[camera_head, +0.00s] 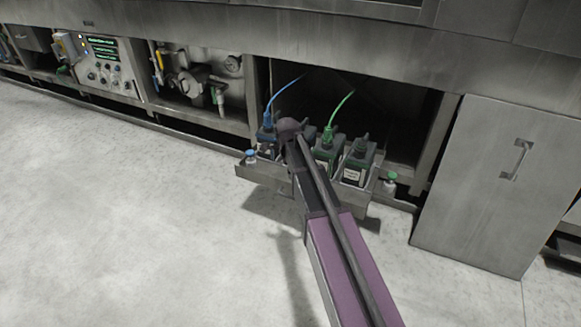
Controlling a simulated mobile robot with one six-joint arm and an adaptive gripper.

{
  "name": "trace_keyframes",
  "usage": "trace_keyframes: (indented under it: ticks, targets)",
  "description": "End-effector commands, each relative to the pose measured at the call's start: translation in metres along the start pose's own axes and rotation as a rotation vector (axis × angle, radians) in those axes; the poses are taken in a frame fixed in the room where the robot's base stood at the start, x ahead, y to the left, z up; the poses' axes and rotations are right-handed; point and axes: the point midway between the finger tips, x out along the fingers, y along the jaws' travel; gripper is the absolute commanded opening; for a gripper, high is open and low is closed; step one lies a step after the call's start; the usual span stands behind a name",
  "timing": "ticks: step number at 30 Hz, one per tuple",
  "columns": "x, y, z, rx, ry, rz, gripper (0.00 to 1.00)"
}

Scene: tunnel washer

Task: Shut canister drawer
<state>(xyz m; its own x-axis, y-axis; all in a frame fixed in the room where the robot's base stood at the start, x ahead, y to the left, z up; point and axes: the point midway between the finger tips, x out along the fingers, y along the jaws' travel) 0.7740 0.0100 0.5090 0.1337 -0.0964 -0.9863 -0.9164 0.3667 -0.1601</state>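The canister drawer (258,175) is a low grey metal tray. It stands pulled out of an open bay at floor level, its front edge beyond the cabinet face. Dark canisters with labels stand in it: one with a blue cap (267,121), one with a green cap (328,138) and another dark green one (357,162). My arm reaches up from the lower right across the drawer's front and hides part of it. The arm's visible end is over the canisters. My gripper's fingers cannot be made out, and contact with the drawer cannot be told.
A blue hose (281,91) and a green hose (342,105) run from the canisters into the dark bay (390,110). Pumps and a control panel (104,62) are on the left. The pale floor in front is clear.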

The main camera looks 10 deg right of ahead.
Motion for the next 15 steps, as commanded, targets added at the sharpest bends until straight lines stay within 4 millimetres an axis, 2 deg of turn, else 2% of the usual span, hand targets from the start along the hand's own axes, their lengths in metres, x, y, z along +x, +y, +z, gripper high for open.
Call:
trace_keyframes:
  ticks: [4,15]
  targets:
    - [-0.0097,0.0028,-0.0026,-0.034,-0.001,0.003,0.57]
    - [-0.0116,0.0041,-0.0035,-0.055,-0.001,0.005,0.57]
